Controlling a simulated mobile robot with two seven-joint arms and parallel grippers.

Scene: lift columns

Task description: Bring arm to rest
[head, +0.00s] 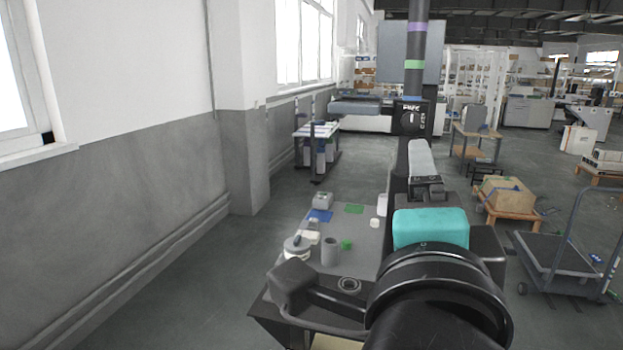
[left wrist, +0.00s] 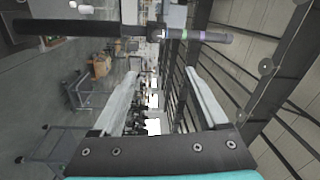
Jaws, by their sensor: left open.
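My left arm shows in the head view as a dark wrist with a teal block behind the gripper. My left gripper (head: 420,152) points away from me over the right part of the worktable (head: 370,240). In the left wrist view its two pale fingers stand wide apart (left wrist: 130,78), with nothing held between them. The gripper is raised and appears clear of the table items, in front of a dark column (head: 415,60) with purple and green bands. This column also lies across the top of the sideways left wrist view (left wrist: 205,36). My right gripper is not in view.
On the table stand a grey cup (head: 329,251), a white lidded pot (head: 296,248), a green cube (head: 346,244) and a grey device (head: 322,201). A cart (head: 560,258) and a boxed pallet (head: 508,195) stand right. Open floor lies left, beside the wall.

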